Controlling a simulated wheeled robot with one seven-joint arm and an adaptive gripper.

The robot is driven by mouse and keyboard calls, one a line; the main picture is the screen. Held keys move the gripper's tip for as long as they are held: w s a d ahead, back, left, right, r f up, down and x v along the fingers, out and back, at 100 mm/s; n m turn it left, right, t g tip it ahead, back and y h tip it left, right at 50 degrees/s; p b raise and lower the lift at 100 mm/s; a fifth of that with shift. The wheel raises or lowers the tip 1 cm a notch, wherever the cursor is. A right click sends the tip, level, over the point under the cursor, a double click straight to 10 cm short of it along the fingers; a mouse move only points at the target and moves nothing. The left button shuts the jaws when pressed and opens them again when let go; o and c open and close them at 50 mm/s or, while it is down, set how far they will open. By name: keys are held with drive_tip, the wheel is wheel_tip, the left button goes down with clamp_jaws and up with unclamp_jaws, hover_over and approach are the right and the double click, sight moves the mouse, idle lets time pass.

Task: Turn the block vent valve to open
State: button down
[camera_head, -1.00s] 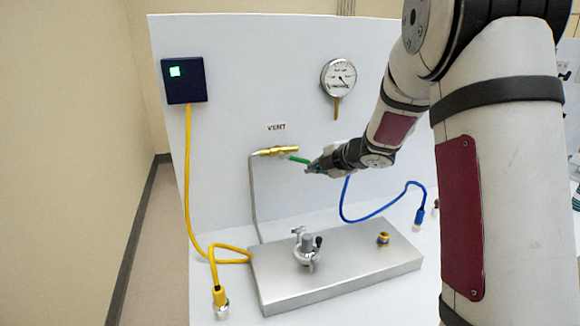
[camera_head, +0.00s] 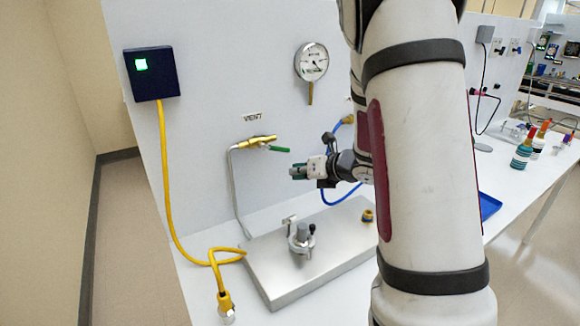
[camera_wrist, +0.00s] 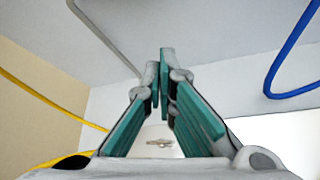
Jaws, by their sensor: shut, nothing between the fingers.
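The brass vent valve (camera_head: 258,141) is on the white back panel under the VENT label (camera_head: 253,117), at the end of a grey tube. Its green lever (camera_head: 279,149) points right and slightly down, close to in line with the brass body. My gripper (camera_head: 294,172) is below and a little right of the lever, apart from it, pointing left. In the wrist view my gripper's teal-padded fingers (camera_wrist: 161,70) are together at the tips with nothing between them. The valve does not show in the wrist view.
A metal plate (camera_head: 270,272) with a clamp fitting (camera_head: 300,238) lies on the bench below my gripper. A gauge (camera_head: 312,62) hangs upper right of the valve. A yellow cable (camera_head: 166,190) runs down at left. A blue hose (camera_head: 340,197) passes behind my arm.

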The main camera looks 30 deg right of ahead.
sight(275, 149)
drive_tip(key=w+p, duration=0.1)
drive_tip(key=w, duration=0.7)
drive_tip(key=shift+f, duration=0.2)
drive_tip(key=shift+d+r+n+h+b, duration=0.3)
drive_tip(key=shift+r+n+h, duration=0.15)
drive_tip(key=shift+r+h, duration=0.1)
drive_tip(key=shift+d+r+n+h+b, duration=0.3)
drive_tip(key=shift+r+n+h, duration=0.15)
drive_tip(key=shift+r, duration=0.1)
drive_tip(key=shift+w+f, duration=0.1)
